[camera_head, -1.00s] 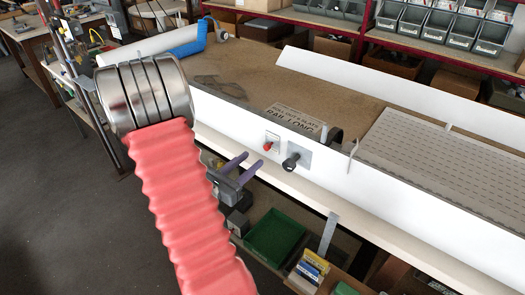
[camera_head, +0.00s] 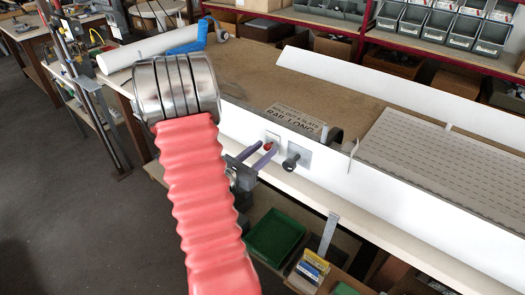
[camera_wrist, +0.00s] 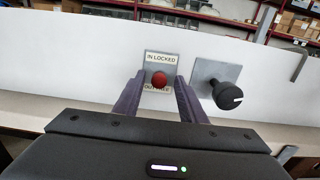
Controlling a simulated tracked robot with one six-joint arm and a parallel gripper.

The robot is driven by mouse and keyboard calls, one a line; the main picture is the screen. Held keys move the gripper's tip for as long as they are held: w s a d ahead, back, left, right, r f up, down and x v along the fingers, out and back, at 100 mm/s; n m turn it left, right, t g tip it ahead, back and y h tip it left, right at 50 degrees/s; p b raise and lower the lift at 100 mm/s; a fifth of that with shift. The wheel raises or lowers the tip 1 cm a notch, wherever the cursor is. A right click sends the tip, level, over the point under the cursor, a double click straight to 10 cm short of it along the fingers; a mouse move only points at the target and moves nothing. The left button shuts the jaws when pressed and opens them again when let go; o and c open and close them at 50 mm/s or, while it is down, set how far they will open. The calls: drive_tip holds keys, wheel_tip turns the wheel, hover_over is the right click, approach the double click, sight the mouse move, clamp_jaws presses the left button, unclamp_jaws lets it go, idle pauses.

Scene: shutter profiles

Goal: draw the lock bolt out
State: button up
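The lock bolt's red ball knob (camera_wrist: 159,80) sits on a small plate (camera_wrist: 161,60) on a white upright panel. The plate reads "IN LOCKED" above the knob, and a lower line is partly covered by it. The knob also shows in the head view (camera_head: 268,146). My gripper (camera_wrist: 160,76) is open, with one purple finger to each side of the red knob. In the wrist view a narrow gap shows between the knob and each finger. How far the fingertips reach along the knob is hard to tell. The bolt's shaft is hidden behind the knob.
A black knob (camera_wrist: 228,95) on a grey square plate stands close to the right of my right finger. Below are a pale bench ledge (camera_head: 380,228), a hanging metal strip (camera_head: 328,234) and a green bin (camera_head: 274,238).

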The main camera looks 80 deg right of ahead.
clamp_jaws()
idle(0.4)
